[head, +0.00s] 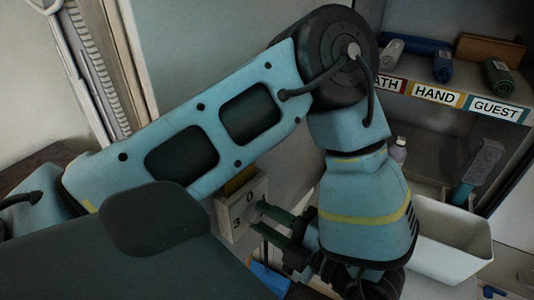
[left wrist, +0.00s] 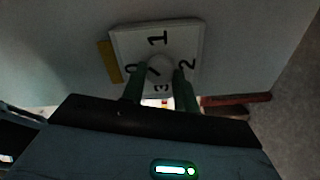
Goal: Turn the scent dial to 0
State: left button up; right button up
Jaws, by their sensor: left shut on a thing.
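The scent dial is a white square plate (head: 226,219) on the wall, marked with numbers; 0 and 3 show in the head view. In the left wrist view the plate (left wrist: 185,38) shows 1 at the top, 2 at the right, 3 at the bottom and 0 at the left. A pale round knob (left wrist: 158,66) sits at its middle with a short dark mark; I cannot tell surely which number it points to. My left gripper (head: 262,218) has its two green fingers shut on the knob, one on each side. My right gripper is not in view.
A yellow block (head: 240,181) sits beside the plate. Shelves with rolled towels (head: 442,65) and labels ATH, HAND and GUEST (head: 495,108) are at the right. A white bin (head: 452,245) stands below, right of my left forearm. A blue item (head: 268,278) lies under the gripper.

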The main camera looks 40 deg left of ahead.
pick_arm(q)
jog(key=n, duration=0.4)
jog(key=shift+n, duration=0.3)
jog(key=shift+n+p, duration=0.35)
jog(key=shift+n, duration=1.85)
jog(key=shift+t, duration=0.3)
jog(key=o, duration=1)
